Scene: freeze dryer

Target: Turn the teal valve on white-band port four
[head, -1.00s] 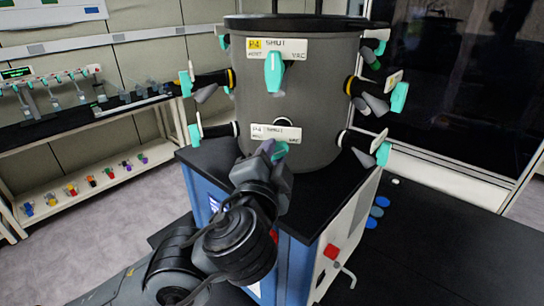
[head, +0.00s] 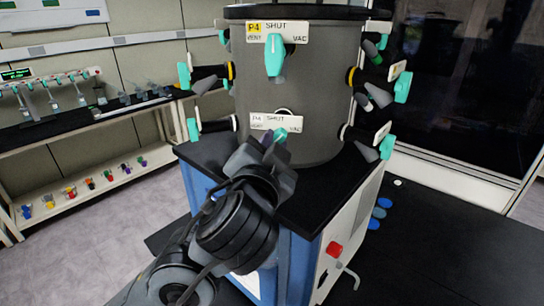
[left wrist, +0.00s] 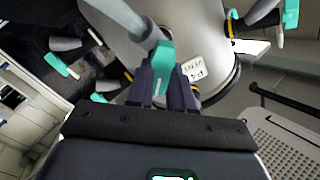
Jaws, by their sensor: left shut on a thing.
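The lower front port of the grey drum has a white plate (head: 262,121) reading P4 SHUT, with VENT at its left and VAC at its right. Its teal valve handle (head: 281,134) shows just below the plate, partly hidden by my gripper. My left gripper (head: 268,148) is at this handle, coming from below and in front. In the left wrist view the teal handle (left wrist: 162,58) sits between the two dark fingers (left wrist: 172,88), which are shut on it. The plate (left wrist: 193,69) shows beside it there. My right gripper is not in view.
Above, a yellow-marked P4 plate (head: 254,27) has its own teal handle (head: 274,55) hanging down. More teal-handled ports stick out at the drum's left (head: 184,75) and right (head: 402,87). The drum (head: 315,90) stands on a blue cabinet with a black top (head: 320,190).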

